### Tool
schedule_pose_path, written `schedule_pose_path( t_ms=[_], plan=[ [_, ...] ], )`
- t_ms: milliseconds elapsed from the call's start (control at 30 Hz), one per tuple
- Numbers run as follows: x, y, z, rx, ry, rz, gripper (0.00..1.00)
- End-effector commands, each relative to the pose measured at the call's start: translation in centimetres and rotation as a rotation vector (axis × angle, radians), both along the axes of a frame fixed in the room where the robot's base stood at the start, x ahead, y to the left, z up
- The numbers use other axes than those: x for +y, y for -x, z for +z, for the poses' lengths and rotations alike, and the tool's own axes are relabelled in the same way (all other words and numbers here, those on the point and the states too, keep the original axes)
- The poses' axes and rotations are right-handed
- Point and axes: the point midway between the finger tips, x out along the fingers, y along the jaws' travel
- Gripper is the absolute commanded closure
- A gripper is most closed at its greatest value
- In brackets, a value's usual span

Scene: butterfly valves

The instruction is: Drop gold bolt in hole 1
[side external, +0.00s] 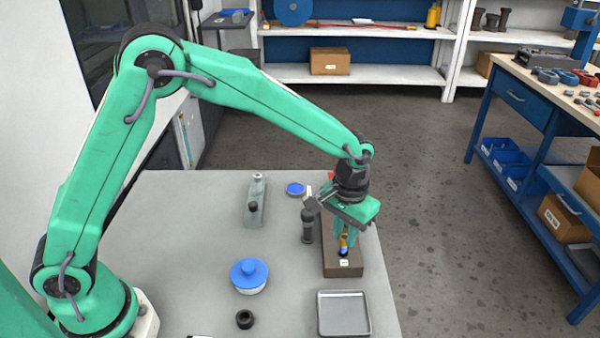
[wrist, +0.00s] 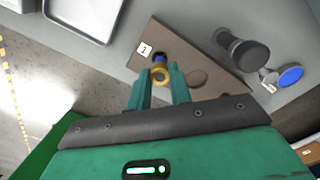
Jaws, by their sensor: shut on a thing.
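My gripper (side external: 344,236) is shut on the gold bolt (side external: 343,241), over the near end of a brown block (side external: 343,264). The bolt also shows in the wrist view (wrist: 159,75), upright between my two green fingers (wrist: 159,82), with a blue tip (wrist: 158,58) beyond its gold part. The tip is at the dark hole beside the white label "1" (wrist: 145,49). I cannot tell whether it is inside the hole or just above it. A second round spot (wrist: 197,77) on the block is partly behind my gripper.
A dark post-shaped part (side external: 307,226) stands close left of the block. A metal tray (side external: 344,314) lies in front. A blue-topped round part (side external: 249,276), a black ring (side external: 245,319), a grey part (side external: 256,198) and a blue disc (side external: 295,189) stand on the table.

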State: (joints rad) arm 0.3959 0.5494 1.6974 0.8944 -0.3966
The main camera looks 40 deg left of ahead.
Motion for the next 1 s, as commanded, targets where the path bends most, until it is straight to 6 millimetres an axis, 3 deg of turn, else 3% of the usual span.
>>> schedule_pose_path(
  t_ms=[1000],
  plan=[
    [0.0,0.0,-1.3,0.0,0.0,0.0,1.0]
  ],
)
